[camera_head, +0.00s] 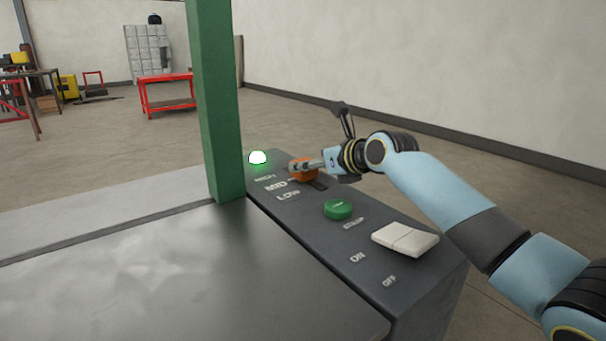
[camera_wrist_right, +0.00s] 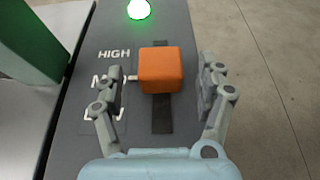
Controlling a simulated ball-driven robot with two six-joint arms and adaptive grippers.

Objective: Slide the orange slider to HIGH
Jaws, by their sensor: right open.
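The orange slider (camera_wrist_right: 161,70) is a block on a dark slot in the grey control panel (camera_head: 320,240). In the right wrist view its small pale pointer is level with the MID label, just below HIGH (camera_wrist_right: 114,53). The slot shows above and below the block. In the head view the slider (camera_head: 304,177) is partly covered by my right gripper (camera_head: 316,164). My right gripper is open, with one finger on each side of the slider. The wrist view shows gaps between both fingers and the block. The fingers partly cover the MID and LOW labels there. My left gripper is out of view.
A lit green-white lamp (camera_head: 258,157) sits at the panel's far end. A green button (camera_head: 338,209) and a white rocker switch (camera_head: 405,238) are nearer. A green post (camera_head: 215,100) rises left of the panel. Open floor lies to the right.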

